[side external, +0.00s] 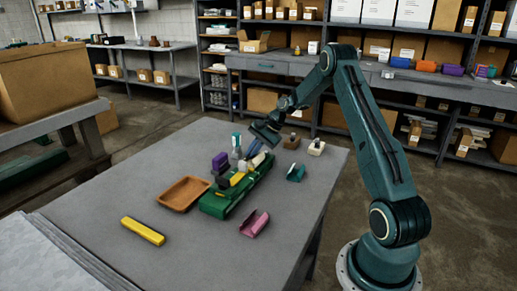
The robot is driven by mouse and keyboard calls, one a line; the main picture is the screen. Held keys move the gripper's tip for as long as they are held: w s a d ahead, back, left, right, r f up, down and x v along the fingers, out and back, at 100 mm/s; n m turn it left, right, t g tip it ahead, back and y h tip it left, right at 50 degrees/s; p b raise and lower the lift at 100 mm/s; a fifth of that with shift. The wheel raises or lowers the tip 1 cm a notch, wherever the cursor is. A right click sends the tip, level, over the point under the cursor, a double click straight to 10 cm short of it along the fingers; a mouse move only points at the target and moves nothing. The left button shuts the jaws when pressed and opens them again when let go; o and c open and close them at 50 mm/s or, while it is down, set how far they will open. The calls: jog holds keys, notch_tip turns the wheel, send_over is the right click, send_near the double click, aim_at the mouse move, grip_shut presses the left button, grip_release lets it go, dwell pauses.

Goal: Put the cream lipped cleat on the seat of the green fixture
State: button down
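The green fixture (216,204) lies lengthwise near the middle of the grey table, with several pieces standing on or close beside it. A pale cream piece (258,160) shows at its far end, just below my gripper (254,149); it may be the cream lipped cleat. I cannot tell whether that piece rests on the fixture or is held. My gripper points down over the far end of the fixture, and its fingertips are too small and crowded to read. Another cream block (316,149) with a dark top stands apart to the right. The fixture's seat is not clearly visible.
A brown tray (183,193) lies left of the fixture, and a purple-topped piece (220,162) stands at its left side. A yellow bar (143,231), a pink channel (255,223), a teal piece (296,173) and a brown block (291,142) lie around. The near table is mostly clear.

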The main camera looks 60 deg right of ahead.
jog(key=shift+f, duration=0.2)
jog(key=c, duration=1.6)
grip_release()
jog(key=v, duration=1.2)
jog(key=shift+r, duration=0.15)
